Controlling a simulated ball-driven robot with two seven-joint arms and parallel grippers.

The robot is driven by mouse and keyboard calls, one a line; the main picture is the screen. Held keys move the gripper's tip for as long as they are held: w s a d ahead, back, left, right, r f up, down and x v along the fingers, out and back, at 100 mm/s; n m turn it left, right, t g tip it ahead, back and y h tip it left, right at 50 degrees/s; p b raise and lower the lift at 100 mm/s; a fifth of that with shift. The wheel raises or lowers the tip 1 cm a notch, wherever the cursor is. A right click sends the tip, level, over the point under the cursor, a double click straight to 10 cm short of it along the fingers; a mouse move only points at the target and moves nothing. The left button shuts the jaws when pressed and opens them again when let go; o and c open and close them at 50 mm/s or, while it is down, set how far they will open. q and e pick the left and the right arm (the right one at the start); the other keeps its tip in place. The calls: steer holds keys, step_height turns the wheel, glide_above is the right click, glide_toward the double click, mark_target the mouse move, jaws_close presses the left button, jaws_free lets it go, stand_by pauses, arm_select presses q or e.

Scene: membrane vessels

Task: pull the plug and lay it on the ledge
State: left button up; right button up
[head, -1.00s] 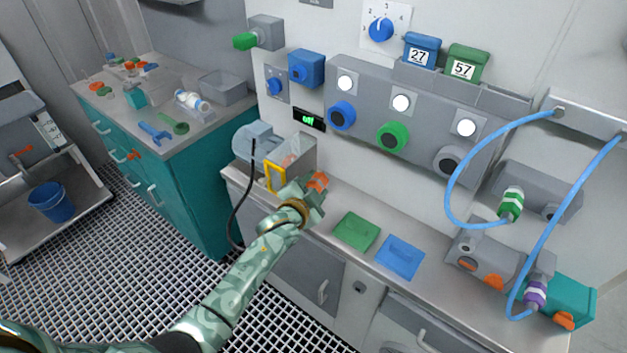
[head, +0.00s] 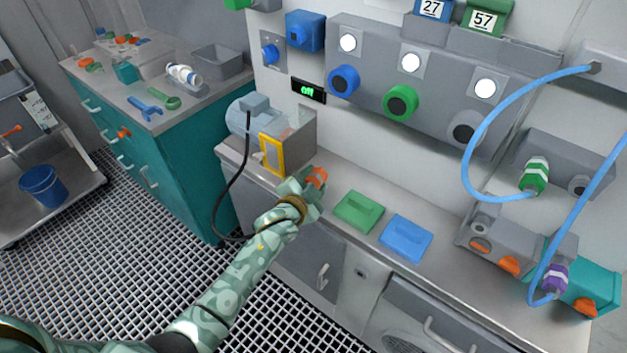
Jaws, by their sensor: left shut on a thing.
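My left gripper (head: 312,189) is over the bench ledge (head: 336,175), just right of the grey pump. It is shut on a small orange part, probably the plug (head: 317,177); the fingers hide most of it. My right gripper is not in view.
A yellow frame (head: 263,152) stands on the pump's front. Green (head: 358,211) and blue (head: 405,238) pads lie on the ledge to the right. Blue hoses (head: 468,165) hang farther right. A small display (head: 308,91) glows green on the wall.

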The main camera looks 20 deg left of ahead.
arm_select(q)
steer(key=o, duration=1.3)
steer(key=shift+o, duration=0.9)
steer(key=shift+s, duration=0.1)
steer(key=shift+f, duration=0.2)
steer(key=p+v, duration=0.5)
steer(key=v, duration=1.1)
steer(key=shift+r, duration=0.4)
